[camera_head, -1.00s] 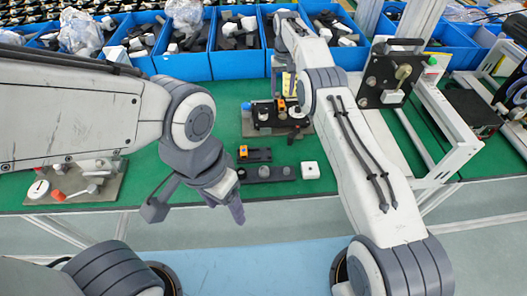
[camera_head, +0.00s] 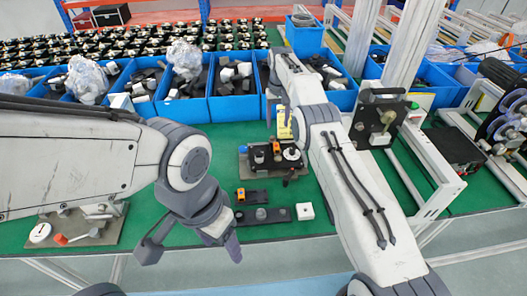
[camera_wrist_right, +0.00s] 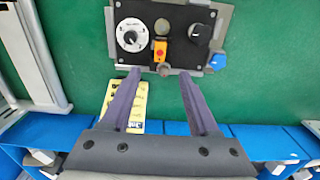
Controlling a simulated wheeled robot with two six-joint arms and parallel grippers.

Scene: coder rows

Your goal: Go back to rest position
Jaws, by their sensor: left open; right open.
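My left gripper (camera_head: 187,250) is open and empty in the head view, in front of the green table's near edge. My right gripper (camera_wrist_right: 160,74) is open in the right wrist view, with nothing between its fingers. The panel bears a white dial, an orange switch and a black knob. It also shows in the head view (camera_head: 258,166), where my right arm hides most of the right gripper.
Blue bins (camera_head: 182,110) with parts line the back of the green table (camera_head: 140,185). A black block (camera_head: 262,216) and a white box (camera_head: 305,211) lie near the front. A plate with a red-handled clamp (camera_head: 80,232) is at left. An upright black fixture (camera_head: 378,118) stands right.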

